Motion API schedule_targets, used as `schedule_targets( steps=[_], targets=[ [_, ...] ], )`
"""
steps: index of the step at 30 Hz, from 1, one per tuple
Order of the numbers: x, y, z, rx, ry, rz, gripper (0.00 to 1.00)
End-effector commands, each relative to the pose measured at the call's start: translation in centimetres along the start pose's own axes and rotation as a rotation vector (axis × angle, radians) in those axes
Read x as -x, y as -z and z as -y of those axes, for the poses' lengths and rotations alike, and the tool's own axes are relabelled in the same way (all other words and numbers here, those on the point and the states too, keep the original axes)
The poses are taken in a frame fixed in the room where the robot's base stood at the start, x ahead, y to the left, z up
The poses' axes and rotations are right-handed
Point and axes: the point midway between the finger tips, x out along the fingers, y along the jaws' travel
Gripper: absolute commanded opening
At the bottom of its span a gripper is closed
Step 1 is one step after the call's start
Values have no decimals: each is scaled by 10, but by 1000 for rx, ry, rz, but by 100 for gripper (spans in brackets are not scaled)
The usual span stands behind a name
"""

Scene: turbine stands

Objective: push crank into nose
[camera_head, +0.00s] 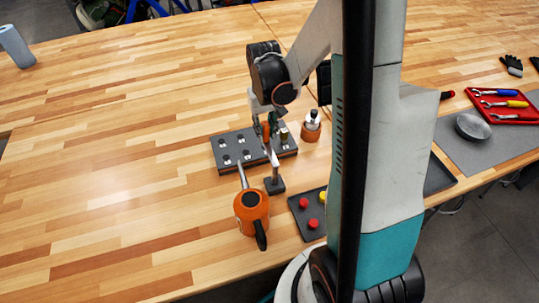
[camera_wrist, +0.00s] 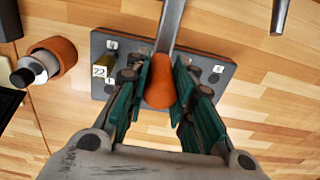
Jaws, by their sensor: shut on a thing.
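My gripper (camera_head: 266,122) is above the right part of the dark hole block. In the wrist view its green-padded fingers (camera_wrist: 162,92) are shut on an orange handle (camera_wrist: 158,95), which I take for the crank's. A grey metal bar (camera_wrist: 171,25) runs away from the handle. In the head view a pale bar (camera_head: 274,160) slants below my gripper to a small dark foot (camera_head: 275,185); whether they are joined is unclear. An orange rounded body (camera_head: 251,207) with a metal rod (camera_head: 243,176) and black handle stands in front. I cannot tell which part is the nose.
The dark block (camera_head: 229,165) has numbered holes and a brass piece (camera_head: 284,136). An orange-and-metal holder (camera_head: 311,126) stands to its right. A dark tray (camera_head: 302,218) with red and yellow pieces lies near my column.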

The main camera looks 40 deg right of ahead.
Motion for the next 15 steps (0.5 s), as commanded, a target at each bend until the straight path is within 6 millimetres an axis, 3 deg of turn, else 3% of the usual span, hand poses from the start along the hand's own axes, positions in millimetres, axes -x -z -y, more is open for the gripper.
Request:
schedule_targets(
  steps=[15],
  targets=[
    [30,0,0,0,0,0,0]
  ],
)
